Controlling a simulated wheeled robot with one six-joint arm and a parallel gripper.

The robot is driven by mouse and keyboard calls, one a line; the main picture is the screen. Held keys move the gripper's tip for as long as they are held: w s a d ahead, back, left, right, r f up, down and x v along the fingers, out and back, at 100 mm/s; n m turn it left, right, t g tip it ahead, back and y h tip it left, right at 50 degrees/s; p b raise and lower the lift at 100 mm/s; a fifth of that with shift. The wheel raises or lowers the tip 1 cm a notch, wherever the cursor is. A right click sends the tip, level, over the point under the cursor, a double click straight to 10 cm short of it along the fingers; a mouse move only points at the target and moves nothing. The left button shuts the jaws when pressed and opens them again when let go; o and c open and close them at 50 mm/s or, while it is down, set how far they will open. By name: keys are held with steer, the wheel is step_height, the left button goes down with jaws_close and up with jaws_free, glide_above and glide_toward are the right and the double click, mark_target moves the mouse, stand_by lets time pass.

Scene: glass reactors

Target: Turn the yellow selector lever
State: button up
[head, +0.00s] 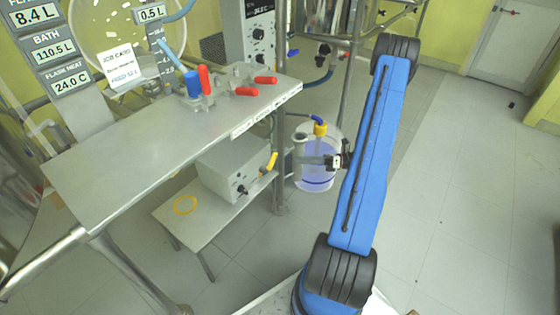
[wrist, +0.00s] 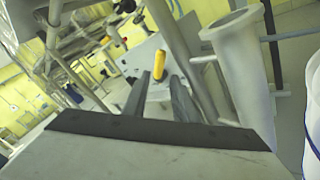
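The yellow selector lever (head: 271,161) stands tilted at the right end of the low bench, beside a grey box, in the head view. In the wrist view the yellow lever (wrist: 159,65) shows upright, beyond and between my two dark fingers. I see a gap to the lever in the head view; the lever's lower end is partly hidden in the wrist view.
A clear container with bluish liquid (head: 315,182) and a yellow cap stands just behind my gripper. The steel table (head: 130,150) carries red-handled valves (head: 247,91). A grey box (head: 232,168) and a yellow ring (head: 185,205) are on the low bench.

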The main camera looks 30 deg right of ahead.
steer(key=x, duration=0.9)
steer(key=shift+w+a, duration=0.2)
steer(key=shift+a, duration=0.1)
jaws_close()
